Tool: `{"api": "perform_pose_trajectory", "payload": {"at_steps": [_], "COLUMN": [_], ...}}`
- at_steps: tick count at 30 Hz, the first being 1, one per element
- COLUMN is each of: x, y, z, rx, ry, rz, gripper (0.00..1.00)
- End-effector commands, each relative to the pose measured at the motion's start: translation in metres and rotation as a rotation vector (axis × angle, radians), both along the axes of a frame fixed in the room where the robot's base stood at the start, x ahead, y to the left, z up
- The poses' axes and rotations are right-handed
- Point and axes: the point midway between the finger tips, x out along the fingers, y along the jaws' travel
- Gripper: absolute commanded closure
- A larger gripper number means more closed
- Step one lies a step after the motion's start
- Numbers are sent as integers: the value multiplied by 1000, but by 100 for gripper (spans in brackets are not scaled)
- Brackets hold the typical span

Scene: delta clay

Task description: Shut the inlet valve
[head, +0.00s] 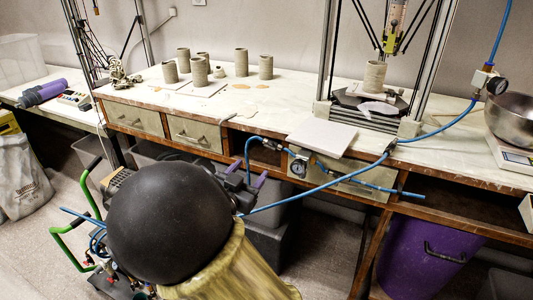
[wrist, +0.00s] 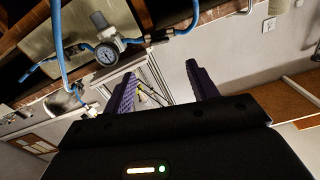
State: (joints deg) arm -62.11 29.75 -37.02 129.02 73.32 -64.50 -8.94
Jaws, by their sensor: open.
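My gripper (head: 247,172) has purple fingers and is in front of the bench's front edge, beyond my black and wood-coloured arm. In the wrist view my gripper (wrist: 160,72) is open, its two fingers wide apart with nothing between them. A blue air line (head: 320,191) runs along the bench front, with a small dark inline fitting (head: 271,145) and a round pressure gauge (head: 298,168). The gauge (wrist: 106,54) also shows in the wrist view, left of the fingers and apart from them. I cannot tell for certain which fitting is the inlet valve, or its handle position.
Clay cylinders (head: 241,62) stand on the bench (head: 285,95). A delta clay printer (head: 375,90) stands at the right, with a pale board (head: 321,137) near the bench edge. A second gauge (head: 497,85) hangs further right. A purple bin (head: 415,255) is under the bench.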

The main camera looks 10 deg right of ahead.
Motion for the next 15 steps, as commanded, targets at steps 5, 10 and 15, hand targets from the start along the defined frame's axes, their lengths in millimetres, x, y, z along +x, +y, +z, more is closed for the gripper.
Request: {"api": "perform_pose_trajectory", "payload": {"at_steps": [5,10,15], "x": [27,51,74], "y": [-20,-38,-54], "z": [-2,-2,-2], "rx": [-1,0,-1], "ry": [-1,-2,-1], "rz": [-3,-3,-2], "gripper": [42,42,42]}}
